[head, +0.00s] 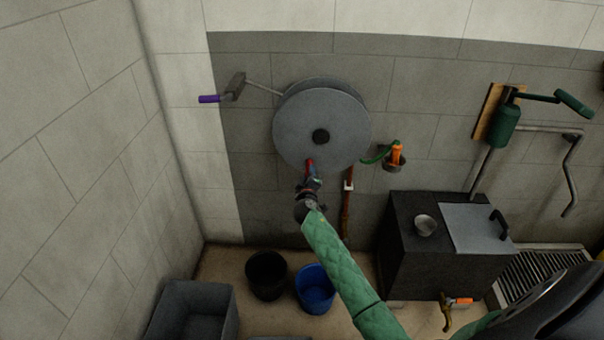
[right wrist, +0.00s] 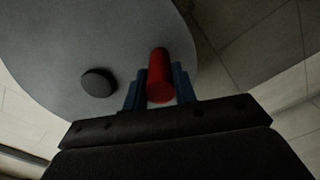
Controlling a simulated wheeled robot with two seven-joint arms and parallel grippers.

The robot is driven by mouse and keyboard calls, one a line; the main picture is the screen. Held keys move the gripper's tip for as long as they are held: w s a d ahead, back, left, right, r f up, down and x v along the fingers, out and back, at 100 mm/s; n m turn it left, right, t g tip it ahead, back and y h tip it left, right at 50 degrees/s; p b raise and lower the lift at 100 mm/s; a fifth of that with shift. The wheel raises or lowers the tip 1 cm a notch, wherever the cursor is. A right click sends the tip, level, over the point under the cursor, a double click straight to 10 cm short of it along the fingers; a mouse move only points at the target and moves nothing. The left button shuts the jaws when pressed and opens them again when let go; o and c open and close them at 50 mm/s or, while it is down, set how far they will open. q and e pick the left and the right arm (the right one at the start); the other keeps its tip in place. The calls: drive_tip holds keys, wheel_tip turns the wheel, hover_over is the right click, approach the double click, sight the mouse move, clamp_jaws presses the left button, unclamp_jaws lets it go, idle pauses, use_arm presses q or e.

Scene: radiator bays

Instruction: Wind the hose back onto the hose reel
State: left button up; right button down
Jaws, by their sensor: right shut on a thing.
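The hose reel (head: 340,112) is a grey round disc on the wall with a black hub (head: 320,136). Its red crank handle (head: 310,164) sticks out near the lower rim. My right gripper (head: 309,178) is shut on this handle. In the right wrist view the blue fingers (right wrist: 159,88) stand on both sides of the red handle (right wrist: 160,72), in front of the disc. A short piece of green hose (head: 374,159) shows right of the reel, leading to an orange nozzle (head: 396,153) in a dark wall cup. Any hose behind the disc is hidden. My left gripper is not seen.
A purple-handled lever (head: 209,99) is left of the reel. A brown pipe (head: 347,210) runs below it. A black bucket (head: 267,276), blue bucket (head: 315,290) and grey tub (head: 190,325) stand below. A dark cabinet (head: 412,250) and green pump (head: 505,125) are at right.

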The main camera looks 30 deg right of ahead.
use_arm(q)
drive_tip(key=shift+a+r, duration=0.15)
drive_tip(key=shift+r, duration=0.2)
use_arm(e)
drive_tip(key=shift+s+d+f+n, duration=0.2)
drive_tip(key=shift+s+d+n, duration=0.25)
drive_tip(key=shift+d+n, duration=0.3)
drive_tip(key=shift+s+d+f+n, duration=0.15)
drive_tip(key=shift+s+d+n, duration=0.3)
drive_tip(key=shift+d+n, duration=0.25)
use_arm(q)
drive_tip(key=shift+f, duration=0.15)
use_arm(e)
drive_tip(key=c, duration=1.1)
unclamp_jaws()
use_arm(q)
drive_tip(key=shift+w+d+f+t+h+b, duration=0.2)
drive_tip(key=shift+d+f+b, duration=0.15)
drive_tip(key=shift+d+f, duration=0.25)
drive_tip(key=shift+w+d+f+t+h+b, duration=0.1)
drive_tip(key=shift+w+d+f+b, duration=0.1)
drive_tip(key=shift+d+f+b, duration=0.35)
use_arm(e)
drive_tip(key=v, duration=0.7)
drive_tip(key=shift+s+a, duration=0.25)
drive_tip(key=shift+s, duration=0.1)
